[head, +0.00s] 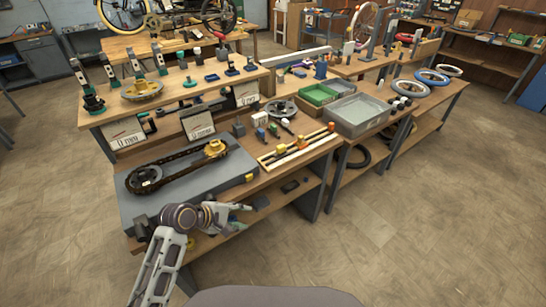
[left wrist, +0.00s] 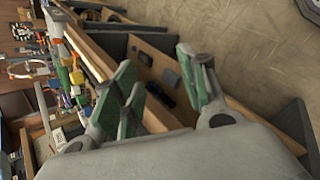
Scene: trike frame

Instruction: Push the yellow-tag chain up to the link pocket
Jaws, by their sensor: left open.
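A dark chain (head: 186,155) lies in a long loop on the grey plate (head: 128,205) at the front left of the workbench. A brass-yellow part (head: 214,148) sits at the loop's right end, and a small pale mark shows at its left end. I cannot make out a yellow tag or the link pocket. My left gripper (head: 243,215) is in front of the bench's front edge, apart from the chain. It is open and empty; its green-padded fingers are spread in the left wrist view (left wrist: 160,82). The chain is not clear in the left wrist view. My right gripper is out of view.
A wooden rack with orange and yellow pieces (head: 297,148) lies right of the plate. A grey bin (head: 357,116) and green trays (head: 318,94) stand farther back. A lower shelf (head: 290,190) with small dark items is under the bench. The floor at right is clear.

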